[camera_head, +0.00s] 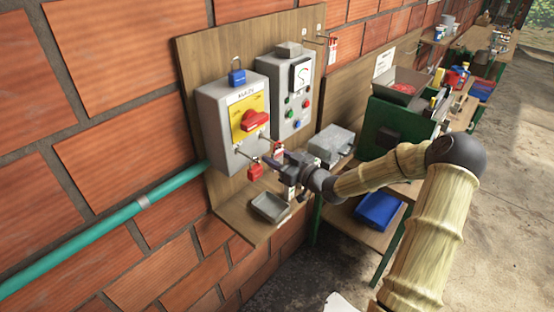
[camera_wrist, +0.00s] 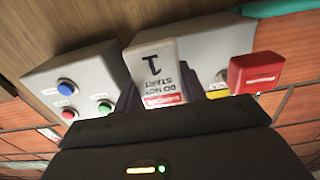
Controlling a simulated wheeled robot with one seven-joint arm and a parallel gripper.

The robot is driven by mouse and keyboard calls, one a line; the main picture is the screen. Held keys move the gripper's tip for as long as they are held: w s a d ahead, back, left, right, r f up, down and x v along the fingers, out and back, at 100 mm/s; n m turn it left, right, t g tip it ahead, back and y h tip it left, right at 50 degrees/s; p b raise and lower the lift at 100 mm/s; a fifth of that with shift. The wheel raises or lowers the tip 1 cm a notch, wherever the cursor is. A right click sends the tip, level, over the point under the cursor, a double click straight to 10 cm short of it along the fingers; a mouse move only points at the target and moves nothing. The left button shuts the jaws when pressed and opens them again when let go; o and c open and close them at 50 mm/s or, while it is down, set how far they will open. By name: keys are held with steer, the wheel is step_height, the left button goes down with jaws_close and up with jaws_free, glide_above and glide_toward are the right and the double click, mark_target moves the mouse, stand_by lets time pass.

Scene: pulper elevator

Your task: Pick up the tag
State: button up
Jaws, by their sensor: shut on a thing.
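The tag (camera_wrist: 157,68) is a white plate with a red band, a large "1" and the words "DO NOT START", upside down in the wrist view. My gripper (camera_wrist: 157,95) is shut on it, with a dark finger on either side. In the head view my gripper (camera_head: 276,163) is just in front of the lower right of the grey switch box (camera_head: 218,125). A small red and white patch beside the fingers there may be the tag, but it is too small to be sure. I cannot tell whether the tag still touches a hook.
A red padlock (camera_head: 255,172) hangs beside my gripper, below the switch box. A blue padlock (camera_head: 237,77) is above that box. A grey button box (camera_head: 291,105) stands to its right. A grey tray (camera_head: 269,207) lies on the shelf below. A green machine (camera_head: 390,127) is at right.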

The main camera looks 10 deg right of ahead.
steer(key=shift+r+b, duration=0.45)
steer(key=shift+b, duration=0.05)
steer(key=b+v, duration=0.4)
steer(key=v, duration=1.3)
steer(key=shift+s+d+r+b, duration=0.25)
steer(key=shift+s+r+b, duration=0.05)
steer(key=shift+b, duration=0.1)
steer(key=shift+s+d, duration=0.15)
steer(key=w+a+f+m+t+h, duration=0.1)
steer(key=w+f+m+h, duration=0.15)
steer(key=f, duration=0.55)
steer(key=w+a+f+m+t+h, duration=0.2)
steer(key=f+h, duration=0.1)
steer(key=f, duration=0.5)
steer(key=s+a+f+m+h, duration=0.1)
steer(key=a+f, duration=0.3)
steer(key=f, duration=0.5)
steer(key=s+a+f+m+h, duration=0.1)
steer(key=s+a+f+h, duration=0.2)
steer(key=f, duration=0.6)
steer(key=shift+s+a+f+m+h, duration=0.35)
steer(key=shift+a+f+h, duration=0.05)
steer(key=shift+a+h, duration=0.15)
